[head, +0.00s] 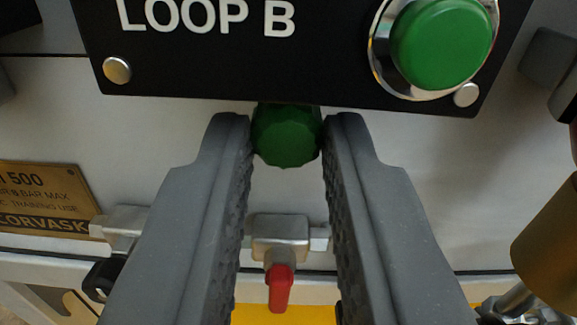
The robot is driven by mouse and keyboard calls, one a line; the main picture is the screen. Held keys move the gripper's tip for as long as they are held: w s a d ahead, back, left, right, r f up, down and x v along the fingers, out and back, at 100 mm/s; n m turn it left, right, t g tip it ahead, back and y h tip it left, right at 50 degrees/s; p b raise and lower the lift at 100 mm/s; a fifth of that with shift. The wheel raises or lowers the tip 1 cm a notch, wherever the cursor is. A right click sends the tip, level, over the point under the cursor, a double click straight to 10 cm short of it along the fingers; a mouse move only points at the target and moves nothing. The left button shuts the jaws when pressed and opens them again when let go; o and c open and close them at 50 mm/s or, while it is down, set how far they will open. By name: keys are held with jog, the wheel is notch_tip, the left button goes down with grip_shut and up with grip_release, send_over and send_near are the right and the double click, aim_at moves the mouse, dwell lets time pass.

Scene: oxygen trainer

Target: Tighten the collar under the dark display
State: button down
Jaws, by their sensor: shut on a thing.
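A green faceted collar (286,136) sits just below the lower edge of a black panel (200,60) lettered LOOP B. My gripper (287,138) is shut on this green collar, one grey fingertip against each side. The collar's top is partly hidden at the panel's edge. No display face shows in this view, so I cannot tell whether one above it is dark.
A round green button (442,42) in a chrome ring is at upper right. A metal valve (280,238) with a red lever (280,287) shows between my fingers. A brass plate (45,198) is at left and a brown cylinder (550,238) at right.

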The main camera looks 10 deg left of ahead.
jog(key=m+p, duration=0.3)
jog(key=p, duration=0.1)
jog(key=shift+r, duration=0.2)
jog(key=shift+f+m+p, duration=0.15)
jog(key=shift+m+p, duration=0.15)
jog(key=shift+p, duration=0.1)
jog(key=c, duration=1.3)
grip_release()
jog(key=p+v, duration=0.2)
jog(key=v, duration=1.1)
jog(key=shift+s, duration=0.35)
jog(key=shift+d+f, duration=0.15)
